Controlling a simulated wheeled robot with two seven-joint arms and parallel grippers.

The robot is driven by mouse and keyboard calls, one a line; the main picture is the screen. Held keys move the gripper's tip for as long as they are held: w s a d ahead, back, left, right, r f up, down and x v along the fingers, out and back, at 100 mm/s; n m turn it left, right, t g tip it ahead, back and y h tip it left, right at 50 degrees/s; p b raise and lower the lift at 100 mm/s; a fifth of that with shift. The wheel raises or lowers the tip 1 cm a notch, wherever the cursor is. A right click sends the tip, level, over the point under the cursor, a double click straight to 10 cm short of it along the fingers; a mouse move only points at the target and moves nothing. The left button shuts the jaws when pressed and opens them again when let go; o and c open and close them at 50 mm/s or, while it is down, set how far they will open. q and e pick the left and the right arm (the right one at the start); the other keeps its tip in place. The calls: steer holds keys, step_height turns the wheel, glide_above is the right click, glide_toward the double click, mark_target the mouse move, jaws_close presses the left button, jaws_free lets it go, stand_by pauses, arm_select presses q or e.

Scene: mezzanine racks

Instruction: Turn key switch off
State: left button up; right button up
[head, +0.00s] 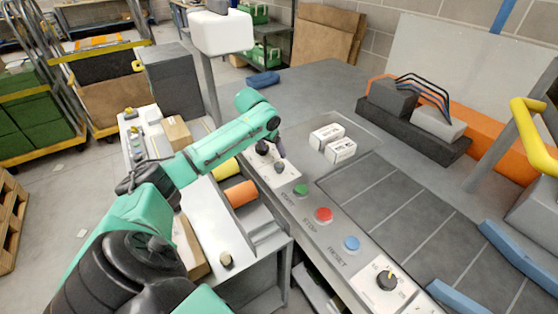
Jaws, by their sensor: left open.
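A grey control panel strip (335,240) runs along the table's edge. At its far end are two dark switch knobs, one (262,148) beside my gripper and one (280,168) just below it. Either may be the key switch; they are too small to tell. My left gripper (281,150) is open and reaches down over this end of the panel. I cannot tell whether it touches a knob, as its fingers are small and partly hidden. My right gripper is not in view.
Along the panel sit a green START button (301,190), a red STOP button (324,214), a blue RESET button (351,243) and a black dial (387,280). White boxes (341,150) lie behind. A yellow rail (535,135) stands at right.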

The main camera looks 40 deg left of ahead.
mark_target(279, 164)
arm_select(q)
steer(key=x, duration=1)
steer(key=shift+w+a+f, duration=0.1)
steer(key=shift+w+f, duration=0.05)
steer(key=shift+f, duration=0.05)
steer(key=shift+c, duration=0.3)
